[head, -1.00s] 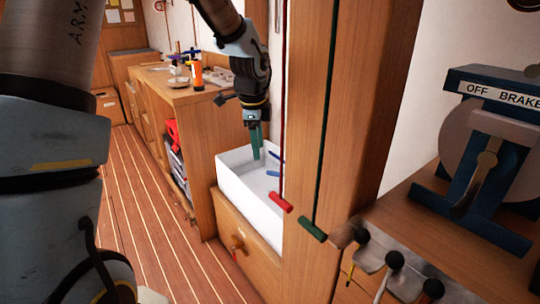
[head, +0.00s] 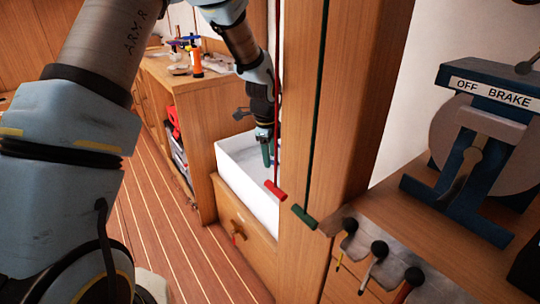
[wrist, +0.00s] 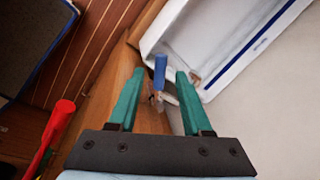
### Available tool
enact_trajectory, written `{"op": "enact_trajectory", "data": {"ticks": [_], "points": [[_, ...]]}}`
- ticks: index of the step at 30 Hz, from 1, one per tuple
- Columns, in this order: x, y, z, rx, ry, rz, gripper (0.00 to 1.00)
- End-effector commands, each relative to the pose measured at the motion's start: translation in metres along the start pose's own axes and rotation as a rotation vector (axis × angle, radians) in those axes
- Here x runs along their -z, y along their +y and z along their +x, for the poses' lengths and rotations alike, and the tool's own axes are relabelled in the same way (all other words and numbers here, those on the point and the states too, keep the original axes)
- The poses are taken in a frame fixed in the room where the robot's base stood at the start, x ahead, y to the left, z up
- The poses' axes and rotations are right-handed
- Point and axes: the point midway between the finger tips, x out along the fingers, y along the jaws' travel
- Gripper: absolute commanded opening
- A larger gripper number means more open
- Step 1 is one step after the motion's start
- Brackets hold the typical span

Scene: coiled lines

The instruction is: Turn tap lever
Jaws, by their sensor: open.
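A blue tap lever (wrist: 160,72) shows in the wrist view between my fingertips, with a small metallic fitting (wrist: 158,98) below it. My gripper (wrist: 160,76) has two green fingers spread apart, one on each side of the lever in the picture. I cannot tell whether they touch it. In the head view my gripper (head: 267,158) points down over the white basin (head: 239,178), and the arm and fingers hide the blue levers there.
The basin stands on a wooden cabinet (head: 245,232). A wooden post (head: 350,110) with hanging red (head: 275,190) and green (head: 304,217) handles is close on the right. A blue brake unit (head: 480,130) sits on the right counter. A cluttered worktop (head: 185,70) lies behind.

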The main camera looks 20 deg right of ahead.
Motion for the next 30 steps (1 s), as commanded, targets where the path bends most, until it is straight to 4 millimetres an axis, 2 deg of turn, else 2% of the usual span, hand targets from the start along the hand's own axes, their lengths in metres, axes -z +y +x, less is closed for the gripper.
{"op": "enact_trajectory", "data": {"ticks": [4,12,25,30], "points": [[0.0001,0.0001,0.0070,0.000,0.000,0.000,0.49],[-0.0002,0.0000,0.0079,0.001,0.000,-0.001,0.48],[-0.0002,0.0001,0.0077,0.000,0.000,-0.001,0.00],[-0.0002,0.0001,0.0077,0.000,0.000,-0.001,0.00]]}}
